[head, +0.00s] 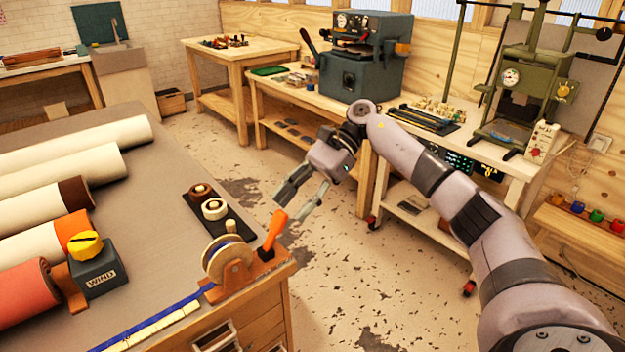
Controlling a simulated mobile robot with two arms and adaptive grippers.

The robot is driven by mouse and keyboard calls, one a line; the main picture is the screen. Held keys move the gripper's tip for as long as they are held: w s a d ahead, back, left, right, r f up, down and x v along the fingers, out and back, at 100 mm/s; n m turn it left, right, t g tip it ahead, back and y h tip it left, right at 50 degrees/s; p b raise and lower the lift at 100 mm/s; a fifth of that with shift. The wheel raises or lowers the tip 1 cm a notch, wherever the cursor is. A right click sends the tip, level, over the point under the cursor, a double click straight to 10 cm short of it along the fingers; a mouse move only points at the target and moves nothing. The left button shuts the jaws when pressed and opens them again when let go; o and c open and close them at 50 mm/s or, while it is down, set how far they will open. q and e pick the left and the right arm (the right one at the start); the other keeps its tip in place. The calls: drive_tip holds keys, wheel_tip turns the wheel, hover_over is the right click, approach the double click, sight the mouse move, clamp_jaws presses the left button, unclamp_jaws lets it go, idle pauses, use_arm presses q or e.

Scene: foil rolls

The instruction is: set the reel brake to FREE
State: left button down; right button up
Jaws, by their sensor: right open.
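The reel (228,264) stands at the right front corner of the bench, in an orange-brown bracket. No FREE marking is readable. My right gripper (288,218) is open and empty, its fingers pointing down and left toward the lever. One finger appears close to the lever's top on its right; I cannot tell whether they touch. My left gripper is not in view.
A blue ribbon (160,311) runs from the reel along the bench edge beside a pale ruler strip. A grey WIND box with a yellow knob (86,244), several foil rolls (70,171) and a dark tray of small spools (214,209) occupy the bench. Floor right of the bench is clear.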

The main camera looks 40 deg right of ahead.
drive_tip(key=v, duration=0.8)
drive_tip(key=shift+d, duration=0.25)
drive_tip(key=shift+r, duration=0.2)
